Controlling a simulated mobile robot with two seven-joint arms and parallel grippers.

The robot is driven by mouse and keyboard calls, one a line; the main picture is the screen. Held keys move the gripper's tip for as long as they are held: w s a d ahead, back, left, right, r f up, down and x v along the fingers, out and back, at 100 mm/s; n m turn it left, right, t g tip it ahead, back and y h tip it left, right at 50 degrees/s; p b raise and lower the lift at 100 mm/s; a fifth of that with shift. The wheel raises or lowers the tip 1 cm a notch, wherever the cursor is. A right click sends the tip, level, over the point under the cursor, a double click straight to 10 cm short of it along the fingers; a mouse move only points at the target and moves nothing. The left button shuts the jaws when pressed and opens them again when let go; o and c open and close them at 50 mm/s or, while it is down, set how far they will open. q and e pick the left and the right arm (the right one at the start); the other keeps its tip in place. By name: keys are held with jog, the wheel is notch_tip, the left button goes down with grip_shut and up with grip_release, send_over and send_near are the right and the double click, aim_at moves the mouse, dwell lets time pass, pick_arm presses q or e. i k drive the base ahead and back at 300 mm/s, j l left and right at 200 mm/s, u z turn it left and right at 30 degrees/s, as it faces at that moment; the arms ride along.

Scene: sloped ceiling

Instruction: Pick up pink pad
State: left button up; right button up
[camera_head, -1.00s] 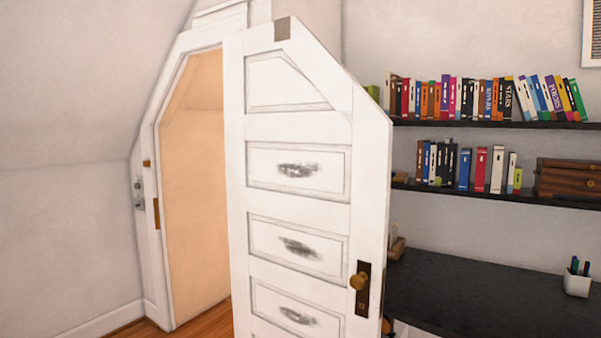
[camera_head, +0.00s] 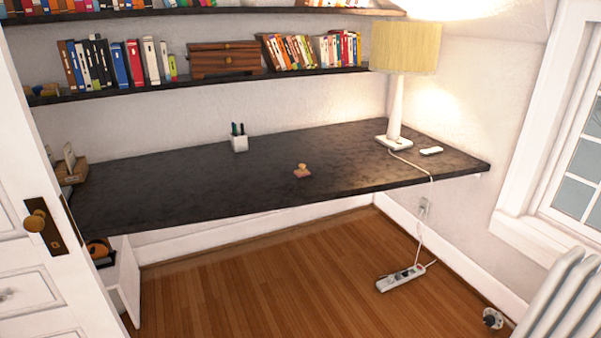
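A small pinkish item with a tan knob on top (camera_head: 302,171) sits on the black desk (camera_head: 220,185), near the middle and toward its front edge. It looks like a stamp on a pink pad, but it is too small to tell for sure. Neither of my grippers shows in the head view.
A white door (camera_head: 40,230) stands open at the left. A white pen cup (camera_head: 239,143), a lamp (camera_head: 406,50) and a small white device (camera_head: 431,150) are on the desk. A radiator (camera_head: 565,300) stands at right.

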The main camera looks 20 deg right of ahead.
aim_at(302, 172)
jog(key=i+l, duration=0.25)
jog(key=i, duration=0.25)
jog(key=i+l, duration=0.2)
jog(key=i, duration=0.25)
jog(key=i+l+z, duration=0.1)
jog(key=i+l, duration=0.15)
jog(key=i, duration=0.25)
